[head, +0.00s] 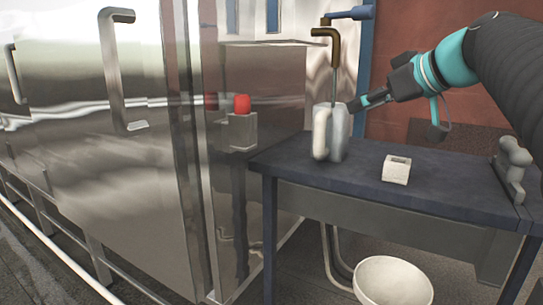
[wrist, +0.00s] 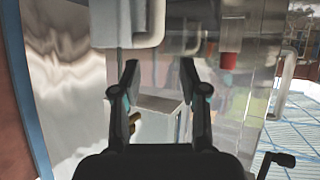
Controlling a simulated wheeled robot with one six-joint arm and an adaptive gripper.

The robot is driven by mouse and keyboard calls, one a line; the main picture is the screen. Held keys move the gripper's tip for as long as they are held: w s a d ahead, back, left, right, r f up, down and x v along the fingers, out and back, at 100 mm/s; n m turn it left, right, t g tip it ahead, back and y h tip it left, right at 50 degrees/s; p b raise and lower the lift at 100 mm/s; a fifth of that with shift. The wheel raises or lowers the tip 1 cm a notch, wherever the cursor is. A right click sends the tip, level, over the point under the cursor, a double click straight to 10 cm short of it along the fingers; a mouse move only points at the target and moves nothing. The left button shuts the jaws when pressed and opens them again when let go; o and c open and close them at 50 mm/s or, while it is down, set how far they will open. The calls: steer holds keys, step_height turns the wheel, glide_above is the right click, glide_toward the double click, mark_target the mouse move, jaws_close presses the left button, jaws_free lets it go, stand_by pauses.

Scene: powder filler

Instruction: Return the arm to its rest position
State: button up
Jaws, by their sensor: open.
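My gripper (head: 362,103) reaches in from the right above the dark blue table. Its fingertips are close to a white jug-like container (head: 321,134) standing at the table's back left corner; whether they touch it I cannot tell. In the wrist view the two fingers (wrist: 159,75) are spread apart with nothing held between them. A pale rounded shape (wrist: 125,24) shows at the top of that view, just beyond the fingers, and may be part of the container.
A small white box (head: 396,169) sits on the table (head: 300,168). A brown bent pipe (head: 335,48) hangs over the container. A steel cabinet (head: 95,190) with a red button (head: 242,104) stands left. A white bowl (head: 392,282) is below. A grey fitting (head: 513,170) stands at the right edge.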

steer(key=s+a+f+m+g+h, duration=0.1)
steer(key=s+f+m+h, duration=0.1)
steer(key=s+f, duration=0.6)
steer(key=s+f+m+g+h, duration=0.2)
steer(key=s+f, duration=0.6)
steer(key=f, duration=0.7)
steer(key=s+a+f+m+g+h, duration=0.1)
steer(key=s+f+m+h, duration=0.1)
steer(key=s+f, duration=0.5)
step_height(320, 180, down, 5)
steer(key=shift+s+a+r+m+g+h, duration=0.15)
steer(key=shift+s+a+m+g+h, duration=0.2)
steer(key=shift+m, duration=0.35)
